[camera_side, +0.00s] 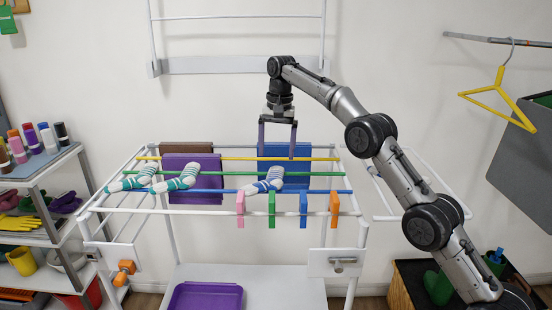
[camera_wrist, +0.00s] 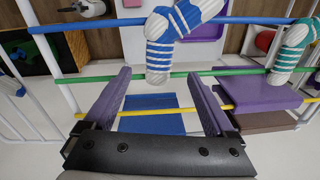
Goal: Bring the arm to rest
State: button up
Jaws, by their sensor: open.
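My gripper (camera_side: 277,154) points down above the drying rack, over the sock with blue stripes and the blue cloth. Its two purple fingers are apart, with nothing held between them. In the wrist view the open gripper (camera_wrist: 159,74) has the blue cloth (camera_wrist: 150,114) and the green and yellow rods showing between its fingers. The blue-striped sock (camera_side: 265,181) hangs bent over the blue rod; it also shows in the wrist view (camera_wrist: 165,35), just beyond the fingertips and seemingly apart from them.
The rack (camera_side: 119,209) also carries teal-striped socks (camera_side: 183,178), a purple cloth (camera_side: 207,191), a brown cloth (camera_side: 187,147) and several coloured clips (camera_side: 272,210). A shelf (camera_side: 38,165) stands at left. A yellow hanger (camera_side: 497,88) hangs at right. Wall space above the rack's left side is open.

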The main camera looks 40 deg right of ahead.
jog(key=s+a+r+t, duration=0.1)
jog(key=s+a+r, duration=0.15)
jog(key=r, duration=0.75)
jog(key=s+a+r+n+t, duration=0.15)
jog(key=s+r, duration=0.35)
jog(key=s, duration=0.5)
jog(key=s+a+r+n+t, duration=0.1)
jog(key=s+a+r, duration=0.1)
jog(key=s+r, duration=0.6)
jog(key=s+a+f+n, duration=0.1)
jog(key=s+f+n, duration=0.1)
jog(key=s+f, duration=0.45)
jog(key=s+a+f+n, duration=0.1)
jog(key=s+f, duration=0.2)
jog(key=s, duration=0.7)
jog(key=s+f+n, duration=0.2)
jog(key=f, duration=0.5)
jog(key=s+f+n+t, duration=0.1)
jog(key=s+f+n, duration=0.2)
jog(key=f, duration=0.4)
jog(key=shift+s+f, duration=0.25)
jog(key=shift+s, duration=0.05)
